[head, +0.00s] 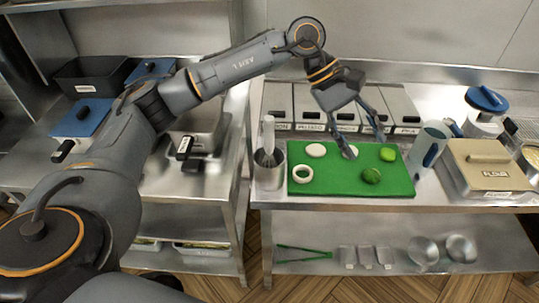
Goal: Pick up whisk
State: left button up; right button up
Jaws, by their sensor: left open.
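What looks like the whisk stands handle up in a metal cup (269,172) at the left end of the work table. Its pale handle (268,134) rises above the rim; its lower part is hidden inside the cup. My left gripper (367,137) is open and empty, above the back part of the green cutting board, to the right of the whisk and apart from it. My right gripper is not in view.
The green board (330,180) holds white rings or slices and green vegetables. Lidded containers (312,110) line the back. A cup (428,145) and a flour box (487,168) stand to the right. A shelf below holds green tongs (303,253) and bowls.

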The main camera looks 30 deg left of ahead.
pick_arm(q)
jog(key=w+a+r+m+y, duration=0.1)
jog(key=a+y, duration=0.2)
jog(key=a, duration=0.4)
jog(key=a+r+m+y, duration=0.1)
jog(key=a+r+y, duration=0.1)
jog(key=a, duration=0.4)
notch_tip(320, 180, up, 3)
jog(key=y, duration=0.3)
send_over(269, 118)
jog(key=f, duration=0.2)
jog(key=f+p, duration=0.1)
jog(key=f, duration=0.2)
jog(key=f+p, duration=0.1)
jog(key=f, duration=0.1)
jog(key=shift+a+f, duration=0.35)
jog(key=shift+f, duration=0.05)
jog(key=f+p, duration=0.2)
jog(key=f, duration=0.1)
jog(key=f+p, duration=0.1)
jog(key=shift+d+f, duration=0.35)
jog(key=shift+f, duration=0.4)
grip_shut()
